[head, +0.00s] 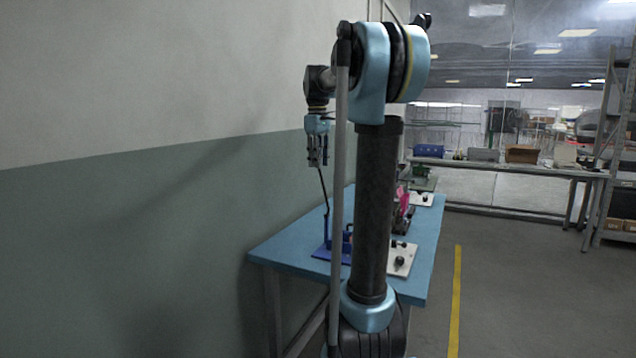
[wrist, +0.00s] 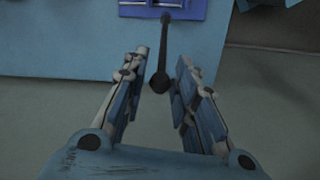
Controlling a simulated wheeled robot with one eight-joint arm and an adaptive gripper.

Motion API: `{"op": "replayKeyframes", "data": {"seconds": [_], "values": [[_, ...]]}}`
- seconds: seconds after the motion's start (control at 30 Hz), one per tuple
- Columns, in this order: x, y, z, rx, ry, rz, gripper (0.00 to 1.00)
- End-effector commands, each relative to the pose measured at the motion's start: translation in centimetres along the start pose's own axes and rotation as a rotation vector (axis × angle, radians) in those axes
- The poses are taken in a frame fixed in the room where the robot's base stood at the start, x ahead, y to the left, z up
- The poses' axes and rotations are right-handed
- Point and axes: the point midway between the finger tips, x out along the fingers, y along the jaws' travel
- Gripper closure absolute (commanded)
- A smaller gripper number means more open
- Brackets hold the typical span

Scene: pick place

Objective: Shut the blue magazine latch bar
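A blue fixture (head: 327,240) stands on the near left part of the table, and a long dark bar (head: 323,190) rises from it, leaning slightly. In the wrist view the blue base (wrist: 190,9) is at the top edge. The bar ends in a dark round knob (wrist: 160,83) there. My gripper (head: 317,163) hangs pointing down at the bar's upper end. Its two fingers (wrist: 162,58) are apart, with the bar and knob in the gap between them. Neither finger visibly touches the knob. Part of the fixture is hidden behind my arm in the head view.
The blue table (head: 285,247) stands along the left wall. A white plate with black knobs (head: 402,258) lies to the right of the fixture. A pink item (head: 403,198) and other fixtures stand farther back. Open floor lies right of the table.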

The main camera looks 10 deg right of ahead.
Motion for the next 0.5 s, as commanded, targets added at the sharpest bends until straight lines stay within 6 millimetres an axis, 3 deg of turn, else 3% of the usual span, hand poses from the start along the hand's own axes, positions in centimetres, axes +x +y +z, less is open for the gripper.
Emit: {"op": "replayKeyframes", "data": {"seconds": [0.23, 0.5], "values": [[4.3, 0.0, 0.0, 0.001, 0.000, 0.000, 0.74], [7.0, 0.0, 0.0, 0.001, 0.000, 0.000, 0.74]]}}
